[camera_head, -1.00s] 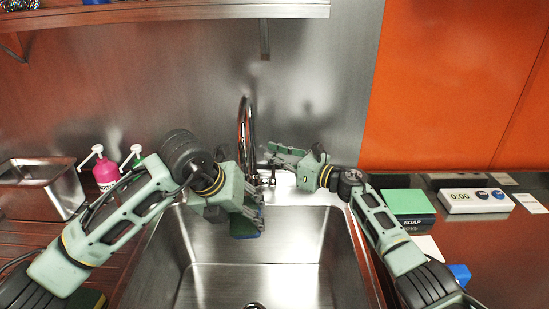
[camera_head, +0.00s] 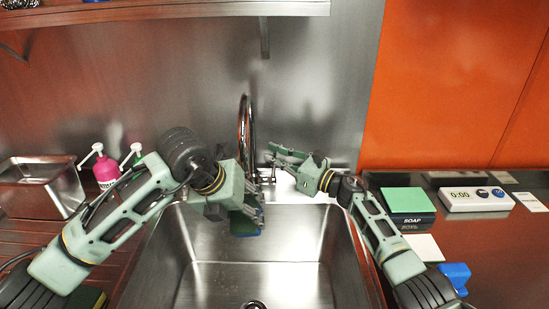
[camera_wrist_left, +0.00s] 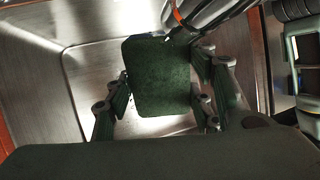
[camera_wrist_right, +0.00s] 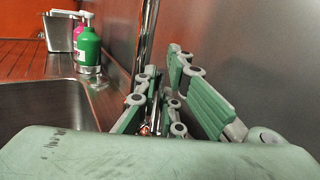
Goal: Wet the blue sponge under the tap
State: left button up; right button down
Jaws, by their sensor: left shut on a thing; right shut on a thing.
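The blue sponge (camera_head: 246,229) hangs above the sink basin. Its dark green face (camera_wrist_left: 160,75) fills the middle of the left wrist view, between the fingers. My left gripper (camera_head: 252,212) is shut on it, just below and in front of the tap (camera_head: 246,125). My right gripper (camera_head: 274,161) is at the right of the tap, by its base. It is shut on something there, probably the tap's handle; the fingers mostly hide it. The tap's neck (camera_wrist_right: 148,35) rises behind these fingers in the right wrist view. I cannot make out running water.
The steel sink (camera_head: 285,275) is empty below the sponge. At left stand a steel bin (camera_head: 38,188), a pink bottle (camera_head: 105,172) and a green bottle (camera_wrist_right: 89,48). At right are a soap box (camera_head: 408,202), a timer (camera_head: 475,199) and a blue object (camera_head: 456,275).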

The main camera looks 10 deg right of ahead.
jog(key=c, duration=1.8)
grip_release()
jog(key=shift+c, duration=0.2)
jog(key=v, duration=1.2)
jog(key=shift+f, duration=0.1)
